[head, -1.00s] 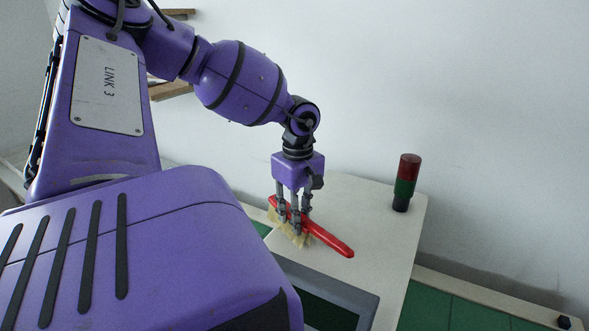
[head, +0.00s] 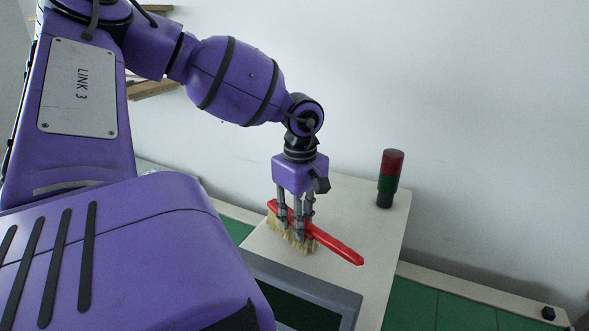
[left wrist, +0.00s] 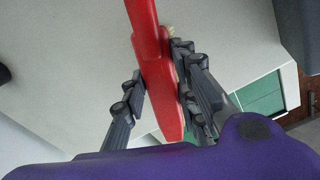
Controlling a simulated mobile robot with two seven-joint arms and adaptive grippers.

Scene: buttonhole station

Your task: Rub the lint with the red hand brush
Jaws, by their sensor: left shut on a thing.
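The red hand brush (head: 338,246) has a long red handle and pale yellow bristles (head: 291,238). My left gripper (head: 296,226) is shut on the brush near its bristle end, with the bristles facing down at the pale table top (head: 375,222). I cannot tell whether the bristles touch the table. The handle points to the front right. In the left wrist view, the red brush (left wrist: 155,65) lies between the dark fingers of my left gripper (left wrist: 163,95). I cannot make out any lint. My right gripper is not in view.
A signal light (head: 389,178) in red, green and black stands at the table's back right. A grey-framed dark screen (head: 300,305) is at the table's front. The table is clear between the brush and the light. A white wall (head: 450,120) rises behind.

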